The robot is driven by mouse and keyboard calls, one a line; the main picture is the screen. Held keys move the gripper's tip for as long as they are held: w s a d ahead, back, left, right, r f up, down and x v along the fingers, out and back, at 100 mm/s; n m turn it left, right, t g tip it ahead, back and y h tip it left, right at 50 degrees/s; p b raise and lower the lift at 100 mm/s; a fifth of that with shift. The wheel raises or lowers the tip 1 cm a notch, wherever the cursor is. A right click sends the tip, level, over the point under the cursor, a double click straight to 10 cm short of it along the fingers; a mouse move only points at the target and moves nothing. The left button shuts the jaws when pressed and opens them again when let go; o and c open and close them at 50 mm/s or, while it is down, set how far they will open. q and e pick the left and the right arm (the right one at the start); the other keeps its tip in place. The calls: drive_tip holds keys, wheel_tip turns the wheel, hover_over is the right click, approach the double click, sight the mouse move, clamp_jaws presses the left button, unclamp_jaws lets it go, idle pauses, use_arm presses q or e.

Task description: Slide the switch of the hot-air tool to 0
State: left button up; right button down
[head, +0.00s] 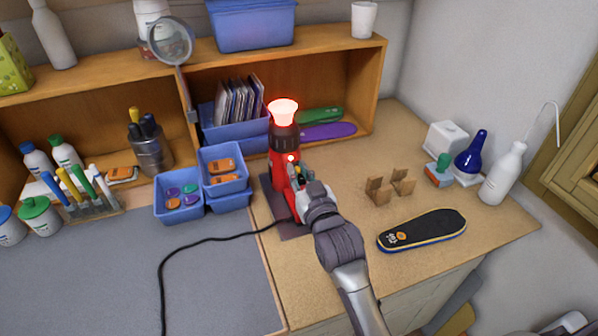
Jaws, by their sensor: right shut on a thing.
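The red hot-air tool (282,142) stands upright on a dark mat (268,203), its nozzle (283,108) pointing up and glowing red-orange. A small red light (291,158) shines on its side. My right gripper (296,178) is at the tool's front right side, just below the light, and is shut on the tool there. The switch is hidden or too small to make out behind the fingers, so its position cannot be read. My left gripper is not in view.
A black cord (190,245) runs left from the tool across the grey mat. Blue bins (222,165) stand close on the left. A shelf (355,95) stands behind.

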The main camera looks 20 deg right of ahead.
drive_tip(key=shift+w+r+p, duration=0.55)
drive_tip(key=shift+w+p, duration=0.1)
drive_tip(key=shift+w+f, duration=0.1)
drive_tip(key=shift+w, duration=0.15)
drive_tip(key=shift+f, duration=0.1)
drive_tip(key=c, duration=1.1)
unclamp_jaws()
drive_tip(key=shift+c, duration=0.2)
drive_tip(key=shift+s, duration=0.1)
drive_tip(key=s, duration=1.2)
drive_tip(key=shift+d, duration=0.15)
